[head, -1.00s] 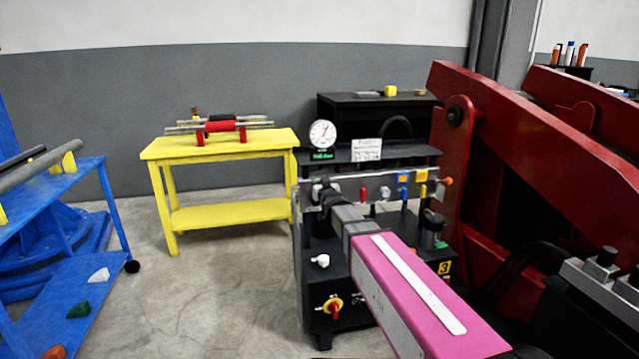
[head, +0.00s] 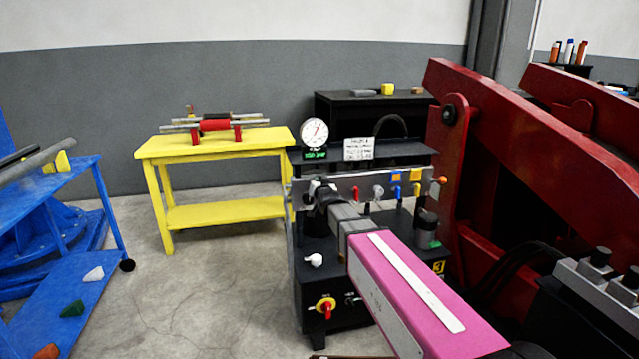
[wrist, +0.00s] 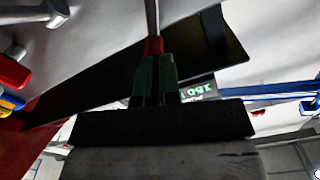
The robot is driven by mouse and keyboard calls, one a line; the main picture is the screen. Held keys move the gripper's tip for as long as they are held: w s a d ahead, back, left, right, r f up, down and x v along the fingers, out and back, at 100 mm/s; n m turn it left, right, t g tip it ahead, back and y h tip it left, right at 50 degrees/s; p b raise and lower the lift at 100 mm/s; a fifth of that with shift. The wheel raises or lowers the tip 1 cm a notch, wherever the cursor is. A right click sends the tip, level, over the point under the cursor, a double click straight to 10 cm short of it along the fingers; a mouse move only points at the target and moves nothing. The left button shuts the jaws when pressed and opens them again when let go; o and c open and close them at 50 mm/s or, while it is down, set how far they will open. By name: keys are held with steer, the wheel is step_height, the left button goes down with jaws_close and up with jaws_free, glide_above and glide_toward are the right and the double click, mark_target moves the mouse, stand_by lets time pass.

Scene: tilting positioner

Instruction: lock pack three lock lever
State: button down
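The black power pack (head: 325,277) carries a yellow 3 and stands in the middle of the head view. A grey rail on it (head: 345,184) bears several levers with red, grey, blue and yellow parts. My gripper (head: 319,192) is at the rail's left end, seen from behind. In the wrist view my gripper's green fingers (wrist: 155,72) are close together around the red tip of a thin grey lever (wrist: 153,44). The fingers hide the lower part of that tip. Whether this is the lock lever cannot be read.
A gauge (head: 314,132) and a sign (head: 358,149) stand above the rail. A red-yellow rotary switch (head: 326,307) is low on the front. Red machine arms (head: 530,150) crowd the right. A yellow table (head: 215,144) stands behind left; the floor between is clear.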

steer(key=x, duration=0.3)
steer(key=shift+w+a+f, duration=0.1)
steer(key=shift+w, duration=0.25)
steer(key=c, duration=1.4)
jaws_free()
steer(key=shift+c, duration=0.2)
steer(key=o, duration=0.4)
steer(key=v, duration=1.4)
steer(key=shift+s, duration=0.2)
steer(key=s+d+f+g+h, duration=0.25)
steer(key=d+f+g, duration=0.25)
steer(key=d+f, duration=0.4)
steer(key=s+d+f+g, duration=0.4)
steer(key=s+f, duration=0.1)
steer(key=s, duration=0.1)
steer(key=s+d+f+g+h, duration=0.1)
steer(key=s+d+f+g, duration=0.3)
steer(key=s+f, duration=0.1)
steer(key=s+d+f+g+h, duration=0.1)
steer(key=s+d+f+g, duration=0.3)
steer(key=s, duration=0.3)
steer(key=shift+s+d+f+h, duration=0.1)
steer(key=shift+f+h, duration=0.05)
steer(key=shift+f, duration=0.3)
steer(key=shift+s+d+f+h, duration=0.1)
steer(key=shift+d+f, duration=0.05)
steer(key=shift+f, duration=0.25)
